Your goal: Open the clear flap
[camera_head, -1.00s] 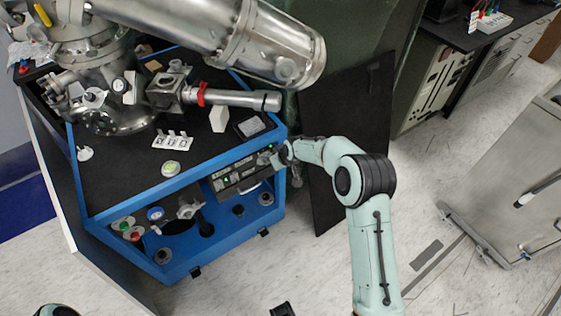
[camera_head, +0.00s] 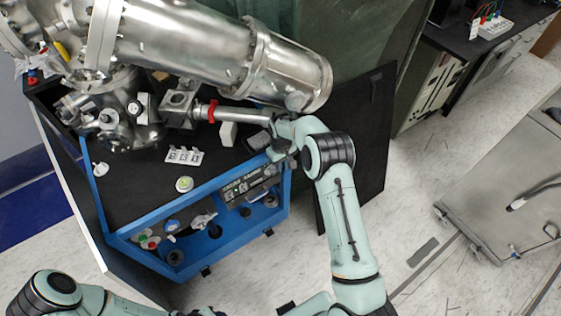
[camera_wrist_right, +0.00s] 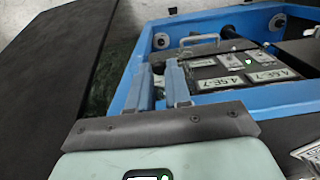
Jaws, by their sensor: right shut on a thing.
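My right gripper (camera_head: 280,150) is at the right front corner of the blue cart (camera_head: 128,235), beside the end of the black control panel (camera_head: 248,186). In the right wrist view its two fingers (camera_wrist_right: 162,88) are close together at the blue frame, left of the panel and its metal handle (camera_wrist_right: 200,40). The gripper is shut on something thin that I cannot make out. I cannot pick out the clear flap's outline in either view. My left arm (camera_head: 55,290) shows at the bottom left, but its gripper does not show.
A large steel chamber tube (camera_head: 200,50) hangs over the cart, close above my right gripper. A dark upright panel (camera_head: 365,130) stands right of the cart. A grey wheeled cart (camera_head: 510,190) is at far right.

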